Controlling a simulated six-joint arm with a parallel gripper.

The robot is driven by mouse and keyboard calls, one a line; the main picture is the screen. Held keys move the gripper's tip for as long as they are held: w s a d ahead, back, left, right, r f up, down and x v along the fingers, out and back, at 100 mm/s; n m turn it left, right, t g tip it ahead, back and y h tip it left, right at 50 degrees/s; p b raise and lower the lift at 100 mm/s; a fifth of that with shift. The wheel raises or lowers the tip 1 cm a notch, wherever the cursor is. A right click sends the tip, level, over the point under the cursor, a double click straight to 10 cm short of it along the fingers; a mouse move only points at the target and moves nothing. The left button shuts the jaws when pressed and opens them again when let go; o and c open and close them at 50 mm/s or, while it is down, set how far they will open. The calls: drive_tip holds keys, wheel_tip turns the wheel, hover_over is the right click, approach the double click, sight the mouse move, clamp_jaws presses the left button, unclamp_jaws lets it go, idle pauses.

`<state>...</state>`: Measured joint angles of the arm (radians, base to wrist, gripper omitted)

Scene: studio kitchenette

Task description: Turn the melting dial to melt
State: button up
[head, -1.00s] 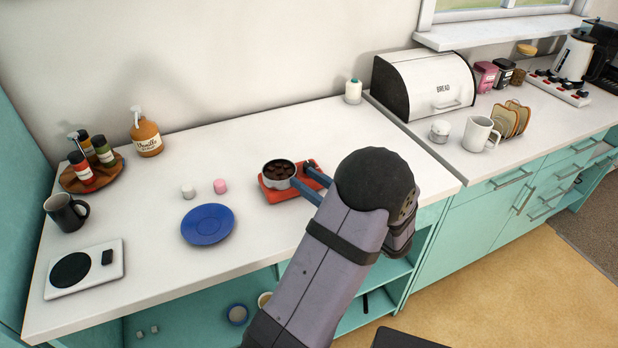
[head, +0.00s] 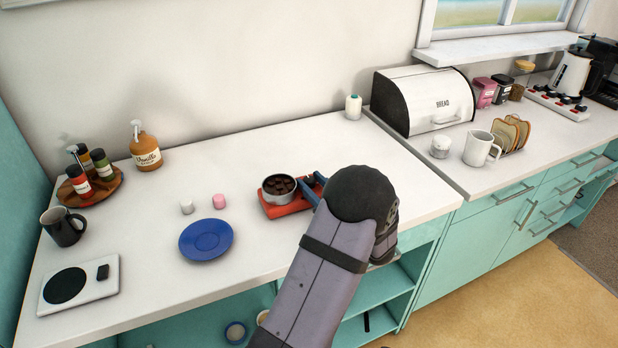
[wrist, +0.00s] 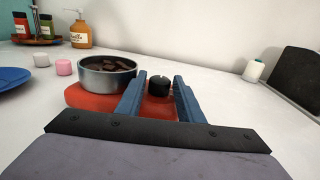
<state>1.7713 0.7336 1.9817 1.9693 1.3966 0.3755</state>
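The melting dial (wrist: 158,86) is a black knob on the right side of the red melting base (wrist: 85,97). A grey metal pot (wrist: 106,80) with dark brown chocolate pieces sits on the base's left part; the pot (head: 279,190) and red base (head: 290,207) also show in the head view. My gripper (wrist: 158,88) is open, with one blue finger left of the dial and one right of it. Whether either finger touches the dial I cannot tell. In the head view my arm hides the dial and most of the gripper.
A blue plate (head: 206,240), a white marshmallow-like piece (head: 187,207) and a pink one (head: 219,201) lie left of the base. A white bottle (head: 353,107) stands behind, and a bread bin (head: 424,101) at right. The counter behind the base is clear.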

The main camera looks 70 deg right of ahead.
drive_tip(key=shift+x, duration=0.95)
drive_tip(key=c, duration=0.8)
drive_tip(key=m+g+h+b, duration=0.1)
drive_tip(key=m+g+h, duration=0.1)
drive_tip(key=shift+w+f+h+b, duration=0.1)
drive_tip(key=shift+w+h+b, duration=0.05)
drive_tip(key=shift+h+b, duration=0.2)
drive_tip(key=shift+m+g+h+b, duration=1.1)
drive_tip(key=shift+m+g, duration=0.2)
drive_tip(key=shift+g, duration=0.4)
